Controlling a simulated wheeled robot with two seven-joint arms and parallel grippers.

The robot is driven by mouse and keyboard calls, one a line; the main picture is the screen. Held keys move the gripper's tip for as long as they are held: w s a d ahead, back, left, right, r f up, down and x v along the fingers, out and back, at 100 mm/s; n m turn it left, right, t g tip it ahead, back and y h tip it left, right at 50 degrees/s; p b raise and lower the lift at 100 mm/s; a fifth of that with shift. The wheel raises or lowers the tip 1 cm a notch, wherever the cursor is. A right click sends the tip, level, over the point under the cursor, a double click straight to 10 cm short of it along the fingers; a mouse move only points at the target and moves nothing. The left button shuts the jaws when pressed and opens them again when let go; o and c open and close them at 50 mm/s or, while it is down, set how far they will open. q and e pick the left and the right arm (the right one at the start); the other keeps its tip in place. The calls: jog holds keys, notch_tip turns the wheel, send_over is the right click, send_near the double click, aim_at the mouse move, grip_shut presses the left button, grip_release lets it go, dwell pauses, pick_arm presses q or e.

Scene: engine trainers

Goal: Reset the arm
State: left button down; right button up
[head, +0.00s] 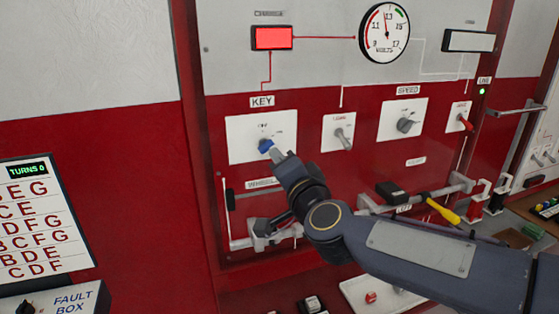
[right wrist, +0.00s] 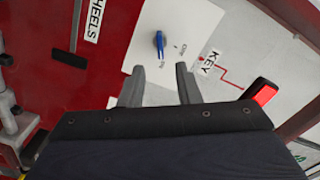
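My right arm comes in from the right in the head view, and its gripper (head: 278,156) is close to the blue key knob (head: 265,146) on the white KEY plate (head: 240,151). In the right wrist view the two grey fingers of this gripper (right wrist: 160,82) stand apart with nothing between them. The blue knob (right wrist: 159,44) shows beyond the fingertips, in front of the gap and apart from them. My left gripper is in neither view.
The red and white panel carries a lit red lamp (head: 272,37), a volts gauge (head: 384,33), a SPEED knob (head: 405,125) and a grey lever (head: 344,138). Below are rail handles (head: 270,234) and a yellow-handled tool (head: 442,211). A fault box (head: 60,302) stands at left.

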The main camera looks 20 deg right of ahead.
dwell(0.3)
jog(key=s+d+f+n+g+y, duration=0.1)
jog(key=s+f+n+g, duration=0.4)
jog(key=s+f, duration=0.6)
jog(key=s+d+f+n+g+y, duration=0.2)
jog(key=s+f+n+g, duration=0.3)
jog(key=s+f, duration=0.7)
jog(key=s+g, duration=0.2)
jog(key=s, duration=0.2)
jog(key=shift+s, duration=0.3)
